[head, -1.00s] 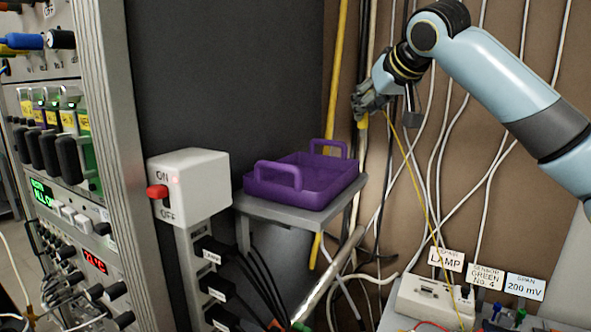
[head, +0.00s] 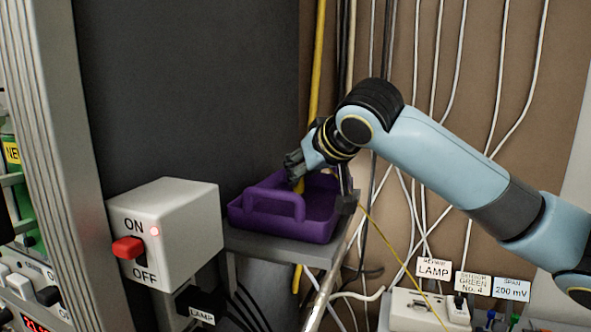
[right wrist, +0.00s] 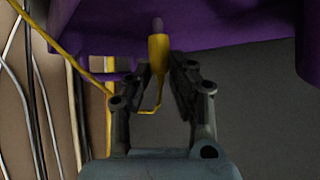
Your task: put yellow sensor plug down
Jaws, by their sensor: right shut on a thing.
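The yellow sensor plug (right wrist: 158,55) is between the fingertips of my right gripper (right wrist: 165,75) in the right wrist view, its grey tip pointing at the purple tray (right wrist: 225,25). A thin yellow cable trails from it. In the head view my right gripper (head: 296,168) is over the purple tray (head: 244,218), near its back, and is shut on the plug. The plug is mostly hidden there by the fingers. I cannot tell whether the plug touches the tray. My left gripper is not in view.
The tray sits on a grey shelf (head: 262,246). A white switch box (head: 190,215) with a red button stands at its left. A white socket box (head: 405,310) with label cards is at lower right. Cables hang along the brown wall.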

